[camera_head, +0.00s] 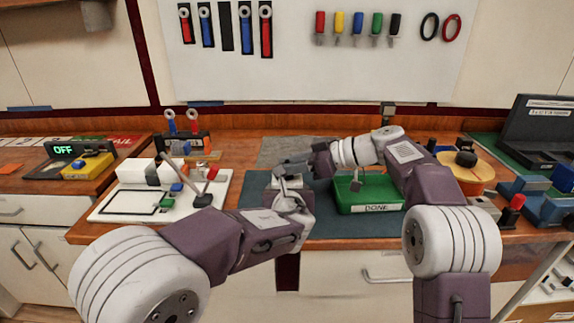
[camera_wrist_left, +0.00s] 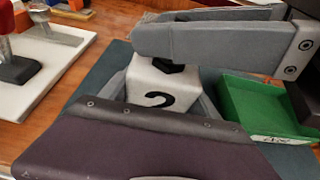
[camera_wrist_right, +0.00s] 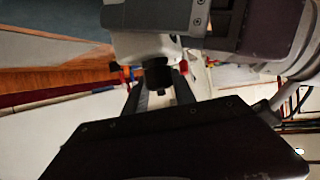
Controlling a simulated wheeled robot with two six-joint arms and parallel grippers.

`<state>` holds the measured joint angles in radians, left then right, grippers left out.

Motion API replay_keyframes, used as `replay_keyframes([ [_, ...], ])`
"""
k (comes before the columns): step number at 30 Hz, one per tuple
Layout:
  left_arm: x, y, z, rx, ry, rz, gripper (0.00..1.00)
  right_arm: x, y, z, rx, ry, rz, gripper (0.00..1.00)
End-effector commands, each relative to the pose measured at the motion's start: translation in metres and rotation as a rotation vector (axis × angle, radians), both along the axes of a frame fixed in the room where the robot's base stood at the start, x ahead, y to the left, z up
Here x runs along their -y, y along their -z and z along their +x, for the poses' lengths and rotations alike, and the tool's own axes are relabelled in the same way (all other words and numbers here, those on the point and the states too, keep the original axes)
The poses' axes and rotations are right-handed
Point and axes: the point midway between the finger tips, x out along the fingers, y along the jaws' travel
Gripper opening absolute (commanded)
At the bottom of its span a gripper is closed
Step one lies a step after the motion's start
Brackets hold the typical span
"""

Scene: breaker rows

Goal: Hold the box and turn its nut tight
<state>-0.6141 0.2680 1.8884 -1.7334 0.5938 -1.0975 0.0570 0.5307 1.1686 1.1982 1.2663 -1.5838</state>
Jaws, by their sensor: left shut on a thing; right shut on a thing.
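The white box (camera_wrist_left: 150,88), marked with a black 2, stands on the blue-grey mat in front of me. My left gripper (camera_head: 289,190) is shut on it, with a grey finger on each side in the left wrist view. A small dark nut (camera_wrist_left: 172,66) sits on top of the box. My right gripper (camera_head: 291,168) reaches in from the right above the box and is shut on the nut. Its grey fingers cross over the box top in the left wrist view and hide part of the nut. In the right wrist view a dark piece (camera_wrist_right: 157,74) shows between the fingers.
A green tray (camera_head: 366,208) labelled DONE stands right of the box, under my right arm. A white board (camera_head: 119,206) with parts and a tool lies to the left. An orange round thing (camera_head: 477,174) and blue fixtures (camera_head: 543,209) stand at the right.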

Motion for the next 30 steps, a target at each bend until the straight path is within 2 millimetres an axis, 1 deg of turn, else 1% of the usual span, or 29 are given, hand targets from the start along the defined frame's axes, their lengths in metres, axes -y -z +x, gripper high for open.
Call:
replay_keyframes([
  [8,0.0000,-0.0010,0.0000,0.002,0.000,-0.001,0.05,-0.0006,-0.0021,0.0005,0.002,0.085,0.002,0.00],
  [21,0.0006,-0.0005,-0.0004,0.000,0.002,-0.001,0.05,-0.0011,-0.0015,0.0000,0.002,0.378,0.000,0.00],
  [30,0.0011,-0.0004,-0.0006,0.000,0.004,0.001,0.05,-0.0004,-0.0012,0.0008,0.002,0.505,0.000,0.00],
])
